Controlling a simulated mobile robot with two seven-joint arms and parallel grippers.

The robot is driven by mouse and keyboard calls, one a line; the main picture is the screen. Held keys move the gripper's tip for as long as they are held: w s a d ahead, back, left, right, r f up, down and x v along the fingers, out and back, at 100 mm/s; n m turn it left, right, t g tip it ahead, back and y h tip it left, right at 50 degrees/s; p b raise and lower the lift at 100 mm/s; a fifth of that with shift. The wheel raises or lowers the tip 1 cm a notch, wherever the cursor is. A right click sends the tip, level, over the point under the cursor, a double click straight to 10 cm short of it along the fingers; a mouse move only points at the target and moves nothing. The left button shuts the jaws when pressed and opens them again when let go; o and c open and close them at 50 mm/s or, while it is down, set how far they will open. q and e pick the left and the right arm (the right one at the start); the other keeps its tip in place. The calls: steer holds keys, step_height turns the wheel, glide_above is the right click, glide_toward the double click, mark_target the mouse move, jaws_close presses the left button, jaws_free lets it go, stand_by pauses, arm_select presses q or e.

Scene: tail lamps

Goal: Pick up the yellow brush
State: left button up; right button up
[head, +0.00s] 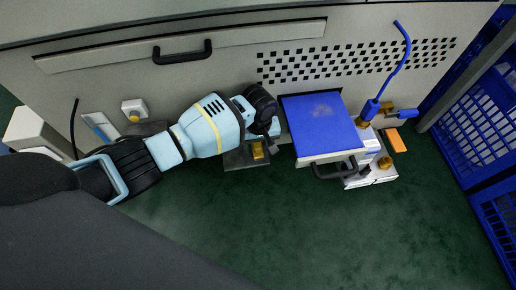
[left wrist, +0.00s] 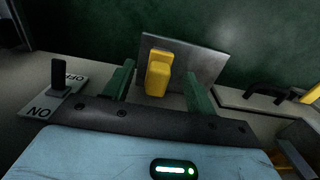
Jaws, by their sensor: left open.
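The yellow brush (left wrist: 157,78) shows in the left wrist view as a small blocky yellow piece in front of a grey plate (left wrist: 205,68). In the head view the brush (head: 257,150) is at the plate (head: 236,160), just below my left gripper (head: 266,138). In the left wrist view my left gripper (left wrist: 159,88) is open, with its green fingers to either side of the brush and visible gaps on both sides. I cannot tell how deep the brush lies between them. My right gripper is not in view.
Right of the gripper is a drawer with a blue top (head: 320,122) and a black handle. Beyond it stand a blue tube (head: 371,108) and an orange block (head: 396,141). Blue crates (head: 470,130) are at far right. The green floor (head: 330,235) in front is clear.

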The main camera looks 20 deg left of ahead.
arm_select(q)
step_height(320, 180, down, 3)
steer(key=shift+r+b, duration=0.15)
steer(key=shift+b, duration=0.45)
steer(key=shift+r, duration=0.1)
steer(key=c, duration=1.2)
steer(key=shift+o, duration=0.2)
steer(key=shift+r, duration=0.15)
